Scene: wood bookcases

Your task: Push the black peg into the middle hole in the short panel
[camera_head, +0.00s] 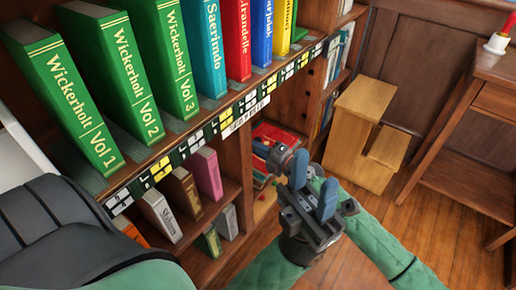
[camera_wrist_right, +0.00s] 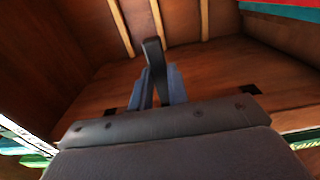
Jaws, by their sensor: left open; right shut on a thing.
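The black peg (camera_wrist_right: 153,55) stands up from between the blue fingertips of my right gripper (camera_wrist_right: 160,88) in the right wrist view. The gripper is shut on it inside a wooden compartment. A brown wood panel (camera_wrist_right: 215,68) lies beyond it, with a dark rectangular hole (camera_wrist_right: 250,89) at right and another dark mark (camera_wrist_right: 110,112) at left. The middle hole is not visible; the gripper may cover it. I cannot tell whether the peg touches the wood. In the head view my left gripper (camera_head: 313,190) is open and empty, in front of the bookcase.
Green Wickerholt volumes (camera_head: 130,75) and other books fill the upper shelf (camera_head: 150,170). Smaller books (camera_head: 160,215) stand below. Red items (camera_head: 275,135) lie in the compartment behind the grippers. A wooden step stool (camera_head: 350,140) and a desk (camera_head: 480,95) stand at right, with open floor between.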

